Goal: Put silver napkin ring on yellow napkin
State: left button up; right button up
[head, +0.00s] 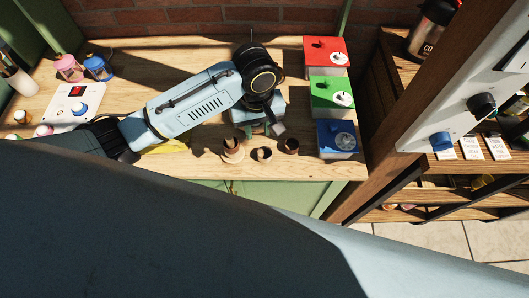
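The yellow napkin (170,147) lies on the wooden table, mostly hidden beneath my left arm; a strip of it shows below the forearm. My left gripper (266,130) points down over the table, to the right of the napkin and just behind several small brown ring-like or cup-like things. Its fingers are small and dark here, so I cannot tell whether they are open or hold something. I cannot make out a silver napkin ring; it may be hidden by my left arm or gripper. My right gripper is not in view.
Brown round pieces (264,154) stand near the table's front edge. Red (316,45), green (318,85) and blue (325,131) boxes line the right side. Pink (68,68) and blue (98,67) jars stand at left. A wooden shelf post (402,113) rises at right.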

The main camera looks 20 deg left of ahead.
pick_arm(q)
send_over(258, 151)
jog(key=s, duration=0.1)
jog(key=f, duration=0.7)
jog(key=shift+d+b, duration=0.3)
jog(key=shift+w+a+f, duration=0.1)
jog(key=shift+f, duration=1.3)
jog(key=shift+a+f, duration=0.1)
jog(key=shift+f, duration=1.25)
grip_shut()
